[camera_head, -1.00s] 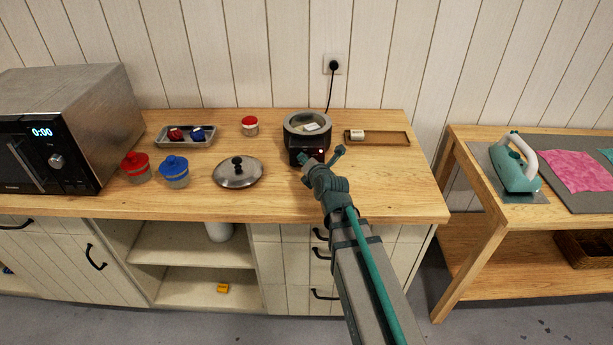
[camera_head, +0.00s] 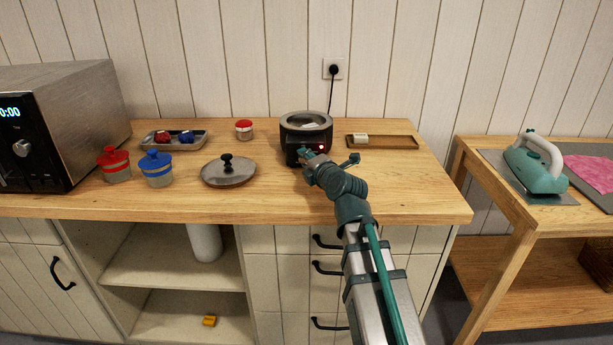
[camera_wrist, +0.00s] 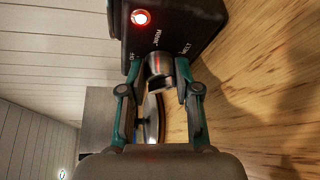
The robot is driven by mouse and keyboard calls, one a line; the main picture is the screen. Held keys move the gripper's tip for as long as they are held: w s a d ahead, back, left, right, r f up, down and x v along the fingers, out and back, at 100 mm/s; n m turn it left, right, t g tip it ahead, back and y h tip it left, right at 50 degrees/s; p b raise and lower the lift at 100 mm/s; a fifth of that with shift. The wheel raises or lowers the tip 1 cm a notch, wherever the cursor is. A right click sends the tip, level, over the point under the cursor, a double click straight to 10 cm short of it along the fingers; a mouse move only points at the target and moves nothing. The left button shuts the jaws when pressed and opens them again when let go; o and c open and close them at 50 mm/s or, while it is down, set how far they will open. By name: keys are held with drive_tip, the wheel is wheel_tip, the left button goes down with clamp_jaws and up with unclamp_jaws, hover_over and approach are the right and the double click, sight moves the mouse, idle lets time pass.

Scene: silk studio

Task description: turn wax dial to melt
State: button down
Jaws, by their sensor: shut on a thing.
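The black wax pot (camera_head: 305,137) stands near the back of the wooden counter, with a pale content just visible inside its rim. In the wrist view its front panel (camera_wrist: 175,25) shows a lit red lamp (camera_wrist: 141,17) and labels that read OFF, WARM and MELT. The wax dial (camera_wrist: 158,68) is a dark and metallic knob with a reddish mark. My gripper (camera_wrist: 159,88) is shut on the dial, one finger on each side. In the head view my gripper (camera_head: 308,157) is at the pot's front and hides the dial. I cannot tell which label the dial points to.
A wooden tray (camera_head: 408,142) with a pale block lies right of the pot. A pot lid (camera_head: 228,173), red jar (camera_head: 114,165), blue jar (camera_head: 156,169), red-capped jar (camera_head: 244,130) and metal tray (camera_head: 148,140) stand left. A cord runs from behind the pot to a wall socket (camera_head: 333,69).

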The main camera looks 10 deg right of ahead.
drive_tip(key=m+b, duration=0.1)
drive_tip(key=b, duration=0.2)
drive_tip(key=shift+f, duration=0.35)
drive_tip(key=shift+t+b, duration=0.3)
drive_tip(key=shift+b, duration=0.15)
drive_tip(key=shift+r+m+b, duration=0.25)
drive_tip(key=shift+m+b, duration=0.15)
drive_tip(key=shift+b, duration=0.25)
drive_tip(key=c, duration=0.8)
unclamp_jaws()
drive_tip(key=shift+s, duration=0.1)
drive_tip(key=v, duration=0.7)
drive_tip(key=shift+s+d+f, duration=0.1)
drive_tip(key=shift+s+d, duration=0.05)
drive_tip(key=shift+d, duration=0.05)
